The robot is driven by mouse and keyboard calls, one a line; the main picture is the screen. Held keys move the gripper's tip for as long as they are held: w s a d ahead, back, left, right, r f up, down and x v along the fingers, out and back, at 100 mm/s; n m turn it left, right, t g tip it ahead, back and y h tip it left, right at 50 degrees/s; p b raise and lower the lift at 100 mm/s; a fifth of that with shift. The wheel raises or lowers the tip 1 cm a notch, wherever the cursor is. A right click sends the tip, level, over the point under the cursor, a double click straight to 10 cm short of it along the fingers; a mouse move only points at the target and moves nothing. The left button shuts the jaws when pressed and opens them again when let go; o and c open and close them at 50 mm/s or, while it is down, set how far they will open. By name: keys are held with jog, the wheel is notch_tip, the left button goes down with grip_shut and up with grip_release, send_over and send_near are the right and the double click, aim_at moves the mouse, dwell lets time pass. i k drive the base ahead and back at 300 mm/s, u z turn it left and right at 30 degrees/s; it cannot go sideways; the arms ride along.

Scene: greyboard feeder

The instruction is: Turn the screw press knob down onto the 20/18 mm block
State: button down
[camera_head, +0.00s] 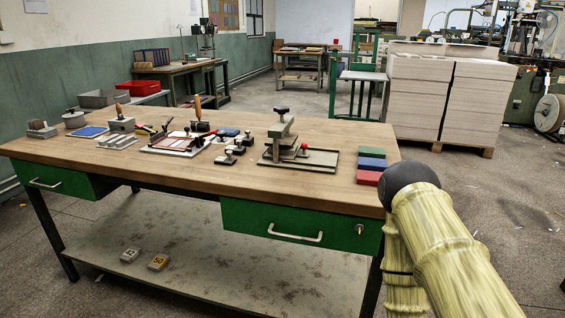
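The small green screw press (271,150) stands on its base plate on the right half of the workbench. Its dark knob (281,110) sits on top of the press, above the arm. A small reddish piece (304,147) shows at the press; I cannot tell if it is the 20/18 mm block, and no such marking is readable there. The gap between the press screw and whatever lies under it is too small to make out. My gripper is not in view; only links of my arm show at the lower right, beside the bench's right end.
The wooden workbench (190,185) holds stamps, a framed plate (177,143) and a grey box (121,125). Green, blue and red pads (371,163) lie near its right edge. Two marked weights (158,263) lie on the lower shelf. Stacked board (420,95) stands behind right.

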aim_at(281, 111)
jog(key=k, duration=0.5)
jog(key=u, duration=1.3)
jog(key=i, duration=0.9)
jog(key=z, duration=0.75)
